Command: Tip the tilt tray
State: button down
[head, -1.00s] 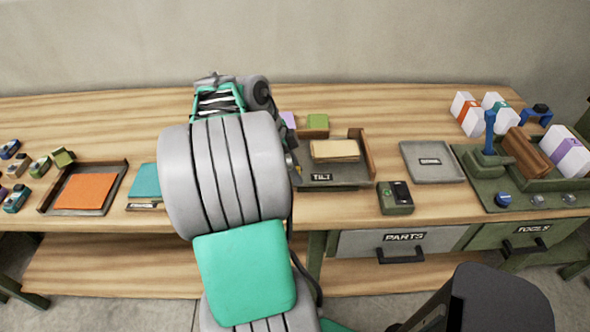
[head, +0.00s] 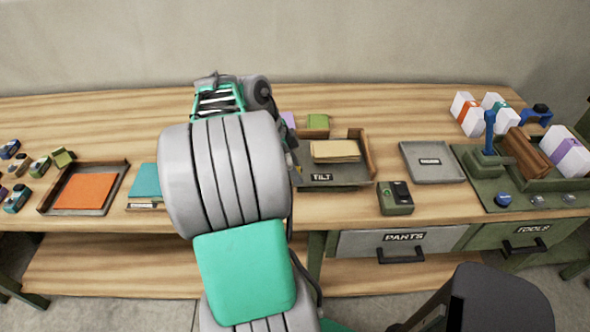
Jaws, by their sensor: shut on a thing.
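The tilt tray (head: 335,181) is a dark grey tray with brown walls and a TILT label on its front. A stack of tan cards or papers (head: 335,151) lies in it. My arm covers the space left of the tray. Only a sliver of my gripper (head: 293,163) shows past the arm, at the tray's left edge. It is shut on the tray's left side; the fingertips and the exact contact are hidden. The tray seems very slightly tilted, its left side a little up.
A flat grey tray (head: 432,162) and a dark green device (head: 396,199) stand to the right. A tray with orange sheets (head: 85,191) and a teal pad (head: 145,180) are left. A green block (head: 318,121) is behind. A dark chair (head: 497,300) is at front right.

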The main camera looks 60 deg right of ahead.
jog(key=r+p, duration=0.1)
jog(key=d+r+y+p, duration=0.1)
jog(key=y+p, duration=0.1)
jog(key=shift+s+d+r+t, duration=0.15)
jog(key=shift+s+r+t, duration=0.1)
jog(key=shift+r+t, duration=0.15)
jog(key=shift+d+r+y, duration=0.1)
jog(key=shift+d+y, duration=0.15)
jog(key=shift+y, duration=0.15)
jog(key=c, duration=1.2)
grip_release()
jog(key=shift+o, duration=0.2)
jog(key=p+v, duration=0.3)
jog(key=v, duration=0.4)
jog(key=shift+r+p, duration=0.35)
